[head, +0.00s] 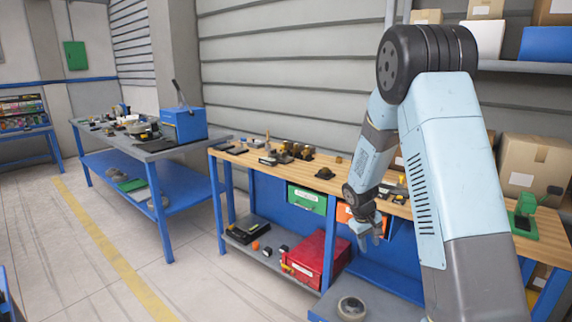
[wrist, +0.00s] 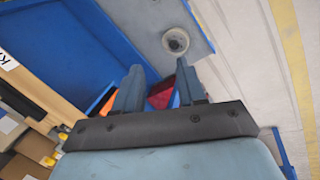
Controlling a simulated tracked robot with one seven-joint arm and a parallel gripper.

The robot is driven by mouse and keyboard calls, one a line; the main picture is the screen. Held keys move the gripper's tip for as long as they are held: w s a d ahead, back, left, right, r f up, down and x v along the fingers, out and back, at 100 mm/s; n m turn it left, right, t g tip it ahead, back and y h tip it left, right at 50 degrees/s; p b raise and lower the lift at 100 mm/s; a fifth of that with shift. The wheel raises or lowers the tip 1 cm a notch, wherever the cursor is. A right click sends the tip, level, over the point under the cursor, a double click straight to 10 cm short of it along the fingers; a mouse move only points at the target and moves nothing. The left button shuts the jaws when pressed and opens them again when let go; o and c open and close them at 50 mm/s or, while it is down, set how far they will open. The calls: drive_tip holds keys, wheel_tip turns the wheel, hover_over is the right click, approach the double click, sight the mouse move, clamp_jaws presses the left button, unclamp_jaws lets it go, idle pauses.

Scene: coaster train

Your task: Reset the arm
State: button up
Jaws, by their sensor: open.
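My arm rises on the right of the head view, light blue with dark grey joints, and bends down over the front of the wooden workbench (head: 238,158). My gripper (head: 372,236) hangs pointing down in front of an orange drawer (head: 346,214). In the wrist view my gripper (wrist: 160,82) shows two blue-grey fingers spread apart. Nothing is held between them. A red box (wrist: 162,95) shows beyond the gap between the fingers.
The workbench's lower shelf holds a red toolbox (head: 316,258) and a black case (head: 246,229). A green drawer (head: 307,199) hangs under the top. A grey round part (head: 351,308) lies on a low surface. A second table (head: 150,152) stands left. The floor (head: 80,262) between is clear.

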drive_tip(key=s+r+m+t+y, duration=0.1)
drive_tip(key=s+r, duration=0.6)
drive_tip(key=r, duration=0.4)
drive_tip(key=s+r+m+t+y, duration=0.1)
drive_tip(key=s+r+m, duration=0.1)
drive_tip(key=s+r, duration=0.7)
drive_tip(key=s+a+r+t, duration=0.1)
drive_tip(key=s+r, duration=0.4)
drive_tip(key=s, duration=0.4)
drive_tip(key=s+a+r+m+t+y, duration=0.1)
drive_tip(key=s+a+r, duration=0.1)
drive_tip(key=s+r, duration=0.3)
drive_tip(key=s, duration=0.4)
drive_tip(key=shift+s+a, duration=0.15)
drive_tip(key=shift+a, duration=0.15)
drive_tip(key=shift+o, duration=0.2)
